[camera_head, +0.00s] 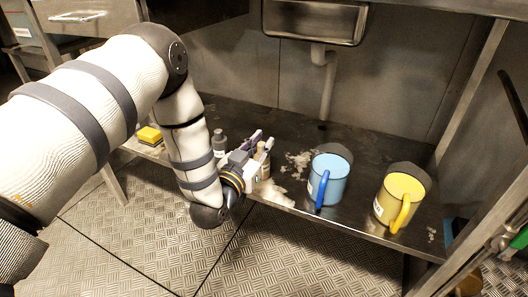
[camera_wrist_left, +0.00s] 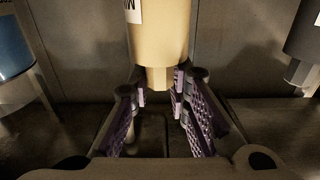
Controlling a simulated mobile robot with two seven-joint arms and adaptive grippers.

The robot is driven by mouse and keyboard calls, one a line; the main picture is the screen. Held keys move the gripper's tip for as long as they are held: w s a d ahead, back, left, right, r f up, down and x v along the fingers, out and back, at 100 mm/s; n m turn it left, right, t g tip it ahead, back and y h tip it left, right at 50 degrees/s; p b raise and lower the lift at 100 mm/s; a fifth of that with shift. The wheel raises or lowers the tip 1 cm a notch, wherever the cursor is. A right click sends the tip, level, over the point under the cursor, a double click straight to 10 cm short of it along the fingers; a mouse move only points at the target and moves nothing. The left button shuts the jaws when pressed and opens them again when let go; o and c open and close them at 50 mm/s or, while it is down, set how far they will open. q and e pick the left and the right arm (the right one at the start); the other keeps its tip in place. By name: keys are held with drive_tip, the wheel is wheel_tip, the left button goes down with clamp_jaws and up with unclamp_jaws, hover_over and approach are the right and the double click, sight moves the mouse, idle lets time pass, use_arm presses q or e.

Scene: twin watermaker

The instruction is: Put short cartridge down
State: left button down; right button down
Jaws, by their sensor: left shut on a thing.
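The short cartridge is a beige cylinder with a white label and a narrower stub at one end. In the left wrist view the cartridge (camera_wrist_left: 160,38) fills the top middle, its stub between the fingers. My left gripper (camera_wrist_left: 158,98) is shut on that stub. In the head view the left gripper (camera_head: 256,146) is low over the front of the dark shelf (camera_head: 262,116), and the cartridge (camera_head: 263,158) is mostly hidden behind its fingers. I cannot tell whether the cartridge touches the shelf. My right gripper is not in view.
A blue mug (camera_head: 328,178) and a yellow mug (camera_head: 398,201) stand to the right. A yellow sponge (camera_head: 149,135) lies far left. Pale debris (camera_head: 298,160) lies between gripper and blue mug. A sink drain pipe (camera_head: 328,85) hangs behind.

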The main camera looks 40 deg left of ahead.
use_arm(q)
drive_tip(key=c, duration=1.5)
unclamp_jaws()
